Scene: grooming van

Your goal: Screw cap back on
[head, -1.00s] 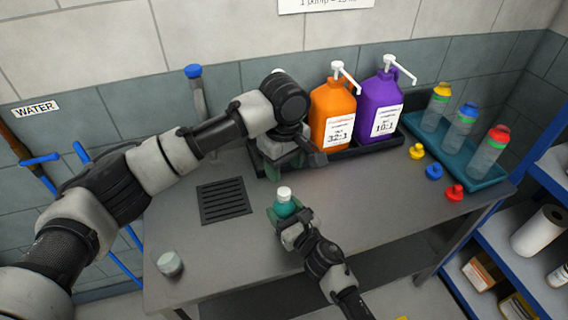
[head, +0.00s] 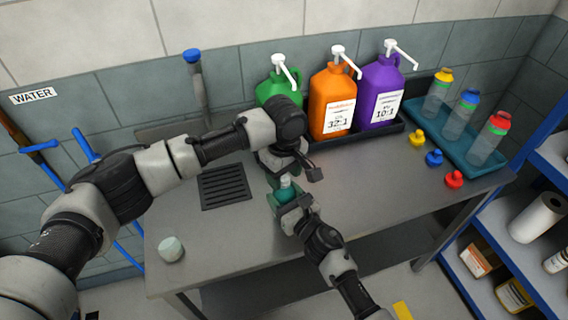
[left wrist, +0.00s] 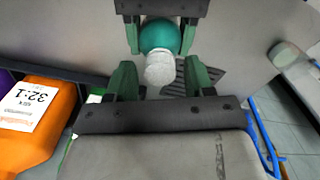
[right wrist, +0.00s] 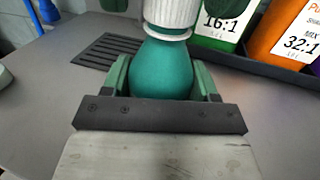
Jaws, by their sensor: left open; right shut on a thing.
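A teal bottle (head: 285,196) with a ribbed white cap (right wrist: 170,12) is upright above the table. My right gripper (head: 296,207) is shut on the bottle's body, one finger on each side in the right wrist view (right wrist: 163,78). The cap sits at the top of the neck; I cannot tell how tightly it is seated. My left gripper (left wrist: 161,80) is open over the bottle, its fingers on either side of the white cap (left wrist: 159,69) with gaps. In the head view my left wrist partly hides the bottle top.
Green (head: 277,89), orange (head: 331,95) and purple (head: 379,88) pump jugs stand in a dark tray at the back. A teal tray (head: 484,158) holds three clear bottles, with loose yellow, blue and red caps beside it. A small pale jar (head: 171,249) stands front left, a drain grate (head: 224,187) behind.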

